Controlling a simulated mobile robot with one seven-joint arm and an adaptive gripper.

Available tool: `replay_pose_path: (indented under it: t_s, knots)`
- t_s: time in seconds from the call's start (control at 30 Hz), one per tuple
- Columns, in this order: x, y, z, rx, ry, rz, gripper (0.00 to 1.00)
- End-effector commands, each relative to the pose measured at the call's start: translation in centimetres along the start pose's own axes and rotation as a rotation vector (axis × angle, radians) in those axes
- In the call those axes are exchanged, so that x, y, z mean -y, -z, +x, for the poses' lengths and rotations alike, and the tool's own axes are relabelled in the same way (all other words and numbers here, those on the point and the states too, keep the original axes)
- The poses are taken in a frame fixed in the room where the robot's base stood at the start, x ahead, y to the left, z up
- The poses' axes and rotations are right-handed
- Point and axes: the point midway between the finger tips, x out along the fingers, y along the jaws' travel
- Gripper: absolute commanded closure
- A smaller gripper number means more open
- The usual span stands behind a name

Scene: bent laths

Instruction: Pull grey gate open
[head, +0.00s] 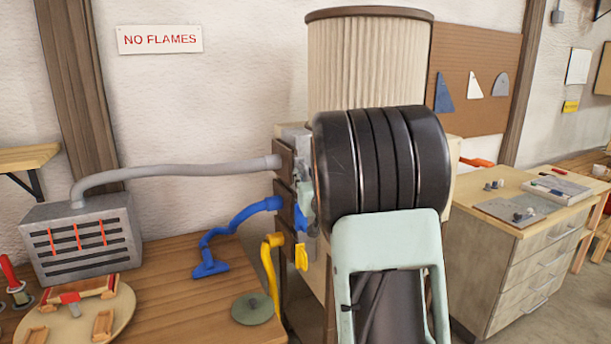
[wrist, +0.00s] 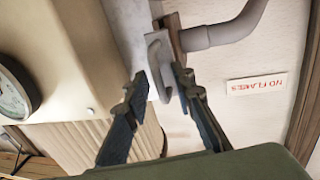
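The grey gate (wrist: 158,62) shows in the wrist view as a flat grey piece with a tab, beside the brown block at the end of the grey hose (wrist: 228,32). My gripper (wrist: 160,77) is open, with one finger on each side of the gate's tab; I cannot tell whether either finger touches it. In the head view the grey hose (head: 180,170) runs from the slotted grey box to the upper brown block (head: 284,158). My dark arm link and pale green arm part hide the gripper and most of the gate there.
Below the grey hose are a blue hose (head: 240,215) with a blue gate (head: 299,217) and a yellow hose (head: 270,270) with a yellow gate (head: 301,257). A pleated filter drum (head: 368,60) stands behind. A round gauge (wrist: 14,95) is at the left of the wrist view.

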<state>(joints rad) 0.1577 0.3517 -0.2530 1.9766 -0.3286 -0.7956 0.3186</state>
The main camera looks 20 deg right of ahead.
Motion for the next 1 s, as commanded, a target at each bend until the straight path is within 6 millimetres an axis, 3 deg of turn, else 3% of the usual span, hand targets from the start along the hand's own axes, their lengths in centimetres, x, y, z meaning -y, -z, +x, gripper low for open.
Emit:
replay_pose_path:
  t_s: [0.1, 0.3, 0.77, 1.0]
  knots:
    - [0.0, 0.0, 0.0, 0.000, 0.000, 0.000, 0.78]
    - [0.0, 0.0, 0.0, 0.000, 0.000, 0.000, 1.00]
    - [-0.1, -0.1, -0.2, 0.000, 0.000, 0.000, 1.00]
    - [-0.7, -0.3, -3.1, -0.002, -0.002, -0.001, 1.00]
